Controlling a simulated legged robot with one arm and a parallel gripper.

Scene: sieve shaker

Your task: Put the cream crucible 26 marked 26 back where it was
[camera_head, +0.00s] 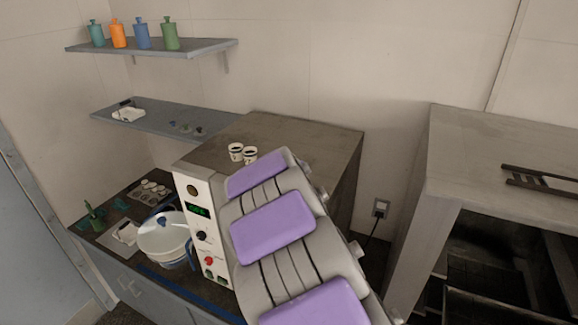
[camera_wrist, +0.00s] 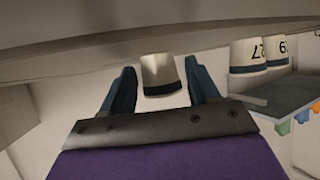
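In the wrist view, which looks upside down, my gripper (camera_wrist: 162,88) has its two blue fingers apart. A cream crucible (camera_wrist: 160,72) with a dark band sits between them, with a narrow gap showing on each side. No number shows on it. To the right are two more cream crucibles: one marked 27 (camera_wrist: 247,58), and one behind it (camera_wrist: 279,50) whose partly hidden mark looks like 26. In the head view, two crucibles stand side by side on the furnace top, a left one (camera_head: 235,152) and a right one (camera_head: 250,156). My gripper is hidden behind my arm there.
The furnace (camera_head: 300,135) has a bare top behind the crucibles. A lower wall shelf (camera_head: 160,118) holds a white device and small dishes; an upper shelf (camera_head: 190,48) holds bottles. A white round pot (camera_head: 162,240) stands on the bench at left. A fume-hood-like cabinet (camera_head: 475,160) is at right.

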